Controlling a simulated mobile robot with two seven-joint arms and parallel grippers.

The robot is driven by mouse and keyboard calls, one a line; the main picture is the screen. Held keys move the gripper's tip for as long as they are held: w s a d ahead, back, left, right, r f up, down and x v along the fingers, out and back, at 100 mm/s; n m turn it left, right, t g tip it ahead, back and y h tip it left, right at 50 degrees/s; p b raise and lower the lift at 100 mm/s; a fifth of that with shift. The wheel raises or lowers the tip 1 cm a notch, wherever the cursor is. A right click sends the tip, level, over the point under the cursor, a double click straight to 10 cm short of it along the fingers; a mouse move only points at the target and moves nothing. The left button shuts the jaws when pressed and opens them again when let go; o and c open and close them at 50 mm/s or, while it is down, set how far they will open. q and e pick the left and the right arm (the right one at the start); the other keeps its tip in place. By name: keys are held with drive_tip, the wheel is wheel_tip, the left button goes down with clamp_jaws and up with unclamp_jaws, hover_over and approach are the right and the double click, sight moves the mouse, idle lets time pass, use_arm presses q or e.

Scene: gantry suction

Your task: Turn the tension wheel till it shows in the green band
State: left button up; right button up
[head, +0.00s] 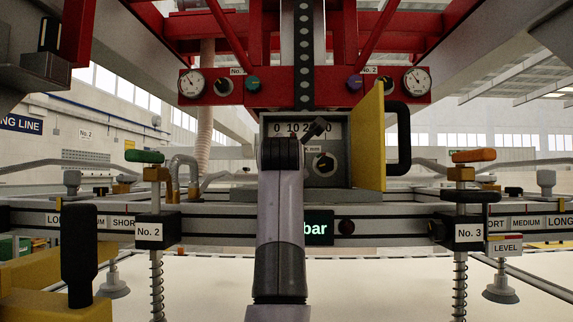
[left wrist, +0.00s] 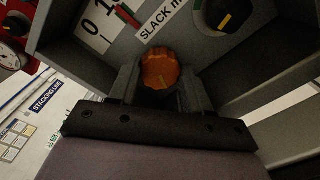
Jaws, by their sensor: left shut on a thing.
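The tension wheel is an orange ribbed knob (left wrist: 160,70) in the left wrist view, under the slack scale (left wrist: 92,25). My left gripper (left wrist: 158,88) has a finger on each side of it and is shut on it. Beside the scale's numbers I see a green and a red strip (left wrist: 126,17); I cannot make out a pointer. In the head view my left arm rises in front of the grey scale box (head: 336,180) and hides the wheel. The scale (head: 296,128) reads 0, 10 and on, partly covered. My right gripper is not in view.
A yellow door (head: 369,140) stands open at the box's right, with a black handle (head: 398,140). A black knob with a yellow mark (head: 325,164) is right of my arm. Spring posts No. 2 (head: 157,232) and No. 3 (head: 461,232) flank it. Red framework (head: 240,97) hangs above.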

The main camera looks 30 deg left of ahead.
use_arm(q)
drive_tip(key=o, duration=1.1)
drive_tip(key=shift+s+d, duration=0.25)
drive_tip(key=shift+s, duration=0.15)
drive_tip(key=shift+b+v, duration=1)
drive_tip(key=shift+v, duration=2.05)
